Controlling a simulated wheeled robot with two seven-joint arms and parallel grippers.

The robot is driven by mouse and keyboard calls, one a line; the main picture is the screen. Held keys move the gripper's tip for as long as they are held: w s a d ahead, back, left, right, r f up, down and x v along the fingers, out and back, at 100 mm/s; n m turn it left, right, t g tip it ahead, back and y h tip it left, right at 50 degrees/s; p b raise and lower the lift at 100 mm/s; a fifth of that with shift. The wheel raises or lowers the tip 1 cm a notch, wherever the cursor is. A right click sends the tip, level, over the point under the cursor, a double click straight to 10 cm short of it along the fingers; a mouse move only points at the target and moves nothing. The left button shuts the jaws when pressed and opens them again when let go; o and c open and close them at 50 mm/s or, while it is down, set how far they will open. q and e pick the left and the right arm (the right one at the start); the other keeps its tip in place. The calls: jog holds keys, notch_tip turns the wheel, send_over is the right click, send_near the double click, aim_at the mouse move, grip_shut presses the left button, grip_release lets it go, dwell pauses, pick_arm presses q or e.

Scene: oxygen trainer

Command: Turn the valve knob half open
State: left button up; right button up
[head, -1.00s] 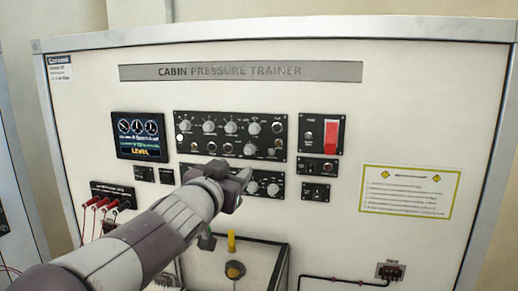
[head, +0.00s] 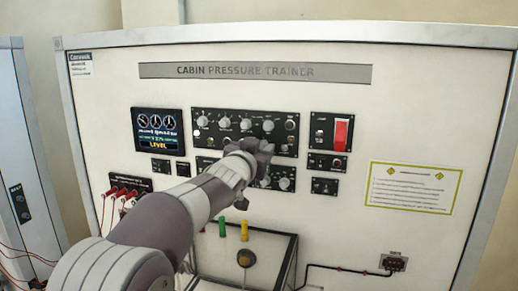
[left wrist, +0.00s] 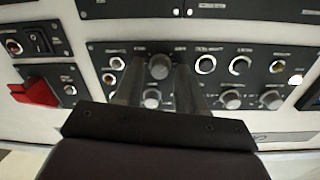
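The task's valve knob is not labelled legibly, so I cannot tell which knob it is. The upper black control panel (head: 210,115) carries several grey knobs, one of them at the upper row's right (head: 268,126). My left gripper (head: 248,148) is in front of this panel's lower row and hides part of it. In the left wrist view, which sees the panel upside down, my left gripper (left wrist: 158,82) is open. My right gripper is not in view.
A panel with a red switch cover (head: 341,133) is to the right of the knobs. A lower knob panel (head: 285,184) is partly behind my wrist. A screen (head: 157,133) and red-handled levers (head: 122,193) are at left. An open box with a yellow post (head: 244,231) is below.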

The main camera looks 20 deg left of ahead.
pick_arm(q)
jog(key=shift+w+f, duration=0.1)
jog(key=shift+w, duration=0.1)
grip_shut()
jog(key=shift+m, duration=0.3)
jog(key=shift+d+f+m+y+b, duration=0.15)
jog(key=shift+m+b, duration=0.55)
jog(key=shift+m, duration=3.6)
jog(key=shift+a+f+m+y+b, duration=0.1)
jog(key=shift+m+b, duration=0.55)
jog(key=shift+m, duration=3.65)
jog(key=shift+d+f+m+y+b, duration=0.15)
jog(key=shift+m+b, duration=0.55)
jog(key=shift+m, duration=3.9)
